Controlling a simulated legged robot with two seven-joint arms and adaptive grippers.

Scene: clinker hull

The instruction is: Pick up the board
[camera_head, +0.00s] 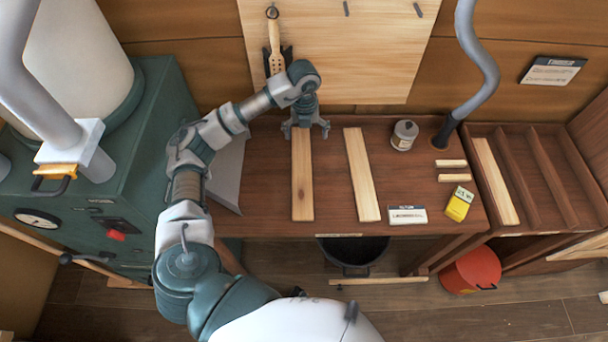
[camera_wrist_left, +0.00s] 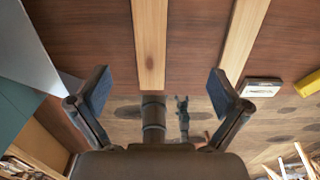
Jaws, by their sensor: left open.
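Two long pale boards lie flat on the brown bench in the head view. The left board (camera_head: 302,185) is straight, and the middle board (camera_head: 361,178) is slightly slanted. My left gripper (camera_head: 306,130) is above the far end of the left board, pointing down, with its fingers spread. In the left wrist view the left board (camera_wrist_left: 150,45) runs between my open, empty left gripper's (camera_wrist_left: 157,90) two fingers, apart from both. The middle board (camera_wrist_left: 243,35) is to its right there. A third pale board (camera_head: 494,180) lies in the slotted rack at the right. My right gripper is not seen.
A grey can (camera_head: 404,135), a white label card (camera_head: 408,215), a yellow box (camera_head: 459,204) and two short wood pieces (camera_head: 452,170) are on the bench (camera_head: 270,165). A grey hose (camera_head: 478,95) rises behind them. A green machine (camera_head: 110,215) borders the left; a red bucket (camera_head: 471,271) is on the floor.

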